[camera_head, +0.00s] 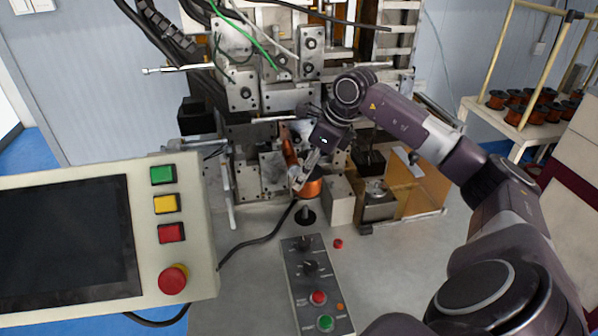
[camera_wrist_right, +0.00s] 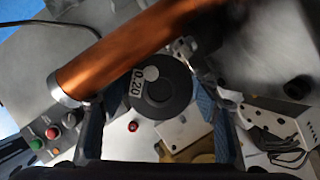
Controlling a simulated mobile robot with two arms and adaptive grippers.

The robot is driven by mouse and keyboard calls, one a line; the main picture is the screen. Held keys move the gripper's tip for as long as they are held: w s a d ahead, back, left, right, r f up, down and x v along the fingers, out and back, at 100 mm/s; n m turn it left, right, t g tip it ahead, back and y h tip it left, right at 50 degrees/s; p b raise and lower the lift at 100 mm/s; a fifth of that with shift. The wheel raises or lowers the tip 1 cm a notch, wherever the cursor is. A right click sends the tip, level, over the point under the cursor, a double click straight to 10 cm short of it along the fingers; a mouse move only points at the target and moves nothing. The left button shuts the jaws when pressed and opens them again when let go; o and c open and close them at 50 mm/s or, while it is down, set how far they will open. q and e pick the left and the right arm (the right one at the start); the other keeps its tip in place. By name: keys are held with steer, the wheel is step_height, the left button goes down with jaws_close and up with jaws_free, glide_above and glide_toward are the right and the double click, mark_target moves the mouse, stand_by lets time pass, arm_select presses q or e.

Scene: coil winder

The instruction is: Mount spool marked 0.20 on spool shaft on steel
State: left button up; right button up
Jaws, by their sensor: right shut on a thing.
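The spool marked 0.20 shows in the head view as a copper winding (camera_head: 311,188). In the right wrist view its dark flange (camera_wrist_right: 172,88) faces the camera, with a white 0.20 label. My right gripper (camera_head: 302,181) is shut on this spool, with blue-padded fingers on both sides of it in the wrist view (camera_wrist_right: 157,105). A short steel spool shaft (camera_head: 305,212) stands upright on a dark round base just below the spool in the head view. I cannot tell whether the spool touches the shaft's tip. My left gripper is not in view.
A copper roller (camera_wrist_right: 130,48) crosses close above the spool in the wrist view. A pale block (camera_head: 339,200) stands right of the shaft, a control box (camera_head: 315,285) in front. A screen panel (camera_head: 110,240) fills the left; a rack with several spools (camera_head: 530,105) stands right.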

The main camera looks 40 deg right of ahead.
steer(key=shift+f, duration=0.35)
steer(key=shift+w+f+b, duration=0.15)
steer(key=shift+f+b, duration=0.2)
steer(key=shift+b, duration=0.05)
steer(key=shift+w+f, duration=0.1)
steer(key=shift+f, duration=0.3)
step_height(320, 180, down, 2)
steer(key=shift+f+b, duration=0.1)
steer(key=shift+b, duration=1)
steer(key=shift+f+b, duration=0.3)
steer(key=shift+f, duration=0.15)
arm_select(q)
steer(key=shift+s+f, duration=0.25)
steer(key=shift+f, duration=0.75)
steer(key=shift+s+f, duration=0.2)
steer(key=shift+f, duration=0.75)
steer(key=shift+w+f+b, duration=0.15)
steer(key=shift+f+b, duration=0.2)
arm_select(e)
steer(key=shift+a+f, duration=0.1)
steer(key=shift+f, duration=0.3)
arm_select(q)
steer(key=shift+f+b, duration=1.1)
arm_select(e)
steer(key=shift+f, duration=1.4)
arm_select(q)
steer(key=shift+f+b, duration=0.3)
arm_select(e)
steer(key=shift+f, duration=0.35)
